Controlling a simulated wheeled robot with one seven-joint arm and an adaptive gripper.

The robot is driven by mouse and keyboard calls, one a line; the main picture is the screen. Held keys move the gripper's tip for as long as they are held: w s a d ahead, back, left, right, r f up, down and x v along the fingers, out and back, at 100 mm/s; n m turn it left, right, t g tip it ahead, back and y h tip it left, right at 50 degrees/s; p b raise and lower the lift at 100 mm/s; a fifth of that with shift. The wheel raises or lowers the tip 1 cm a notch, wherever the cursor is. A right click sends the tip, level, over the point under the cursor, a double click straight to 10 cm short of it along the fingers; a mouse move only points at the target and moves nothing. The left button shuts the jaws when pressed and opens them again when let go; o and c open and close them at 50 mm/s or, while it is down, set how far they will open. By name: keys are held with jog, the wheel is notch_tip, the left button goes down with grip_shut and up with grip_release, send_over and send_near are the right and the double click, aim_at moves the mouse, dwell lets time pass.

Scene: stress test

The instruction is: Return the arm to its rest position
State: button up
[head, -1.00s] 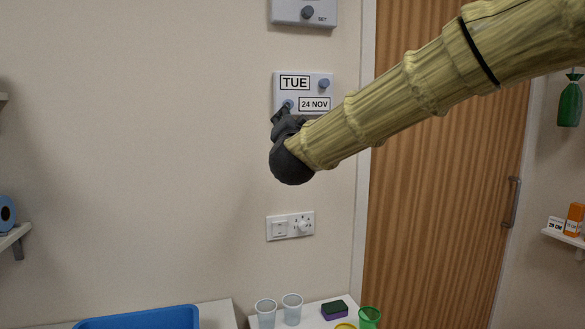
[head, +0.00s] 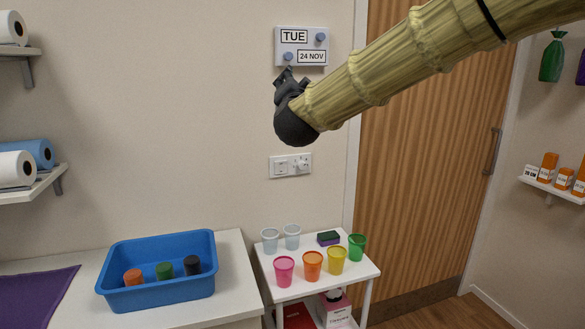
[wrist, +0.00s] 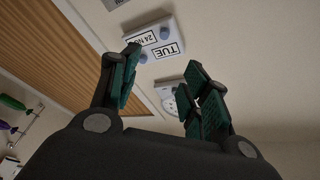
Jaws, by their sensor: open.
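My gripper (head: 287,76) is raised in front of the wall, just below the calendar panel (head: 302,47) that reads TUE and 24 NOV. My arm reaches in from the upper right, covered in a yellowish, ribbed sleeve. In the wrist view my gripper (wrist: 160,85) has its dark green-padded fingers spread apart, with nothing between them. The calendar panel (wrist: 154,44) shows upside down beyond the fingertips in that view. I cannot tell how far the fingertips are from it.
A switch and socket plate (head: 290,165) is on the wall below. A wooden door (head: 425,150) stands behind my arm. A small white table (head: 300,291) holds several cups and a sponge. A blue tray (head: 160,297) sits on the left counter. Shelves stand at both sides.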

jog(key=s+d+f+n+g, duration=0.1)
jog(key=d+f+g, duration=0.1)
jog(key=f, duration=1.3)
jog(key=s+d+f+n+g+y, duration=0.1)
jog(key=s+d+f+n+g, duration=0.15)
jog(key=f, duration=1.25)
jog(key=d+f+n+g, duration=0.1)
jog(key=f+g, duration=0.2)
jog(key=f, duration=1.1)
jog(key=s+d+f+n+g, duration=0.1)
jog(key=s+d+f+g, duration=0.35)
jog(key=s+f, duration=1.05)
jog(key=s+d+f+n+g, duration=0.1)
jog(key=s+d+f+g, duration=0.3)
jog(key=s+f, duration=1.05)
jog(key=s+d+f+g, duration=0.2)
jog(key=s+d+f, duration=0.2)
jog(key=s, duration=0.7)
jog(key=s+d+f+n+g+h, duration=0.1)
jog(key=s+d+f, duration=0.3)
jog(key=s, duration=0.8)
notch_tip(320, 180, down, 2)
jog(key=shift+f+g, duration=0.25)
jog(key=shift+g, duration=0.55)
